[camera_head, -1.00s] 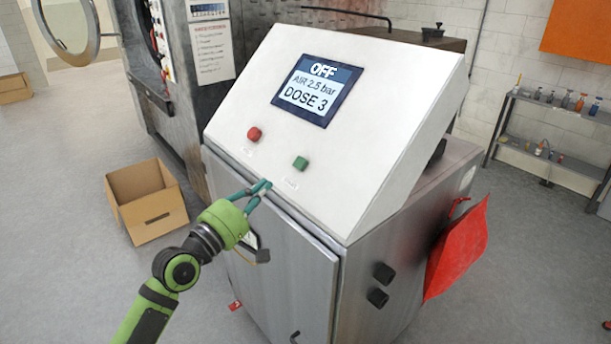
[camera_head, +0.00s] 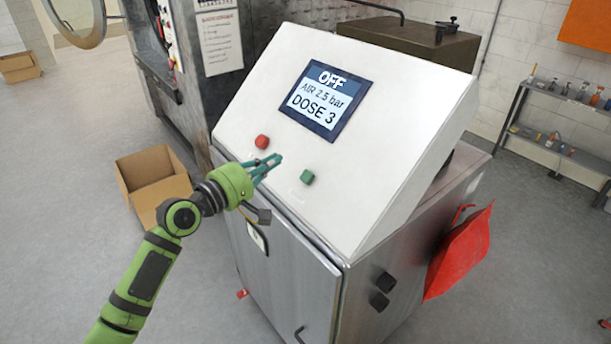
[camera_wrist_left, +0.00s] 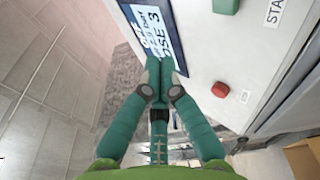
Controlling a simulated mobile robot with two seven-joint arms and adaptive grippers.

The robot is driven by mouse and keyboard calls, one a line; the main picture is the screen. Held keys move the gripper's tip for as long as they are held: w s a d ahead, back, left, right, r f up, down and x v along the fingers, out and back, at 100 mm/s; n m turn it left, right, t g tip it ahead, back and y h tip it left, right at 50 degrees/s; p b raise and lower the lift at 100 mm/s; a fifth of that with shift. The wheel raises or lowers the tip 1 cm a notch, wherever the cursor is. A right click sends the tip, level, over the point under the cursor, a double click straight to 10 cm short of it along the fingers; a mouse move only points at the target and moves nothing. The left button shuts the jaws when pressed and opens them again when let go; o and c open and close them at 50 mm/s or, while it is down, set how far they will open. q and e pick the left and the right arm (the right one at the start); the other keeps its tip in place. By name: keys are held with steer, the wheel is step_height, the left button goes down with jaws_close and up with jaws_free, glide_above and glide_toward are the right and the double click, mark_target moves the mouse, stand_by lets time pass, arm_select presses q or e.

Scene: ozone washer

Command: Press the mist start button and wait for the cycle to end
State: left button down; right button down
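The sloped white control panel (camera_head: 400,112) carries a dark screen (camera_head: 322,98) that reads OFF, AIR 2.5 bar, DOSE 3. Below the screen are a red button (camera_head: 262,141) on the left and a green button (camera_head: 307,177) on the right. In the left wrist view the red button (camera_wrist_left: 220,89) and part of the green button (camera_wrist_left: 226,5) show, with a partly cut-off label starting "STA" beside the green one. My left gripper (camera_head: 274,162) is over the panel's lower part, between the buttons in the picture. Its fingertips (camera_wrist_left: 160,68) are together and empty. My right gripper is out of view.
The panel tops a steel cabinet (camera_head: 285,270). A red sheet-like item (camera_head: 460,252) hangs on its right side. An open cardboard box (camera_head: 150,183) lies on the floor at left, near a large machine with a round door (camera_head: 80,20). A shelf with bottles (camera_head: 555,125) stands at right.

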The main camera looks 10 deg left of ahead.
mark_target(308, 171)
arm_select(q)
steer(key=shift+w+d+f+b, duration=0.6)
steer(key=shift+w+f+b, duration=0.2)
steer(key=shift+f+b, duration=0.15)
steer(key=shift+w+d+f+b, duration=0.65)
steer(key=shift+w+f+b, duration=0.2)
steer(key=shift+f, duration=0.2)
steer(key=shift+w+d+f+b, duration=0.6)
steer(key=shift+w+f+b, duration=0.15)
steer(key=shift+f+b, duration=0.2)
steer(key=shift+f, duration=0.1)
steer(key=shift+w+d+f, duration=0.2)
steer(key=shift+w+f, duration=0.05)
steer(key=shift+w+d+f+b, duration=0.2)
steer(key=shift+w+f+b, duration=0.05)
steer(key=shift+f+b, duration=0.2)
steer(key=shift+r, duration=0.1)
steer(key=shift+s+a+r+p, duration=0.3)
steer(key=shift+r+p, duration=0.2)
steer(key=shift+p, duration=0.2)
steer(key=shift+s+a+r, duration=0.1)
steer(key=shift+s, duration=0.1)
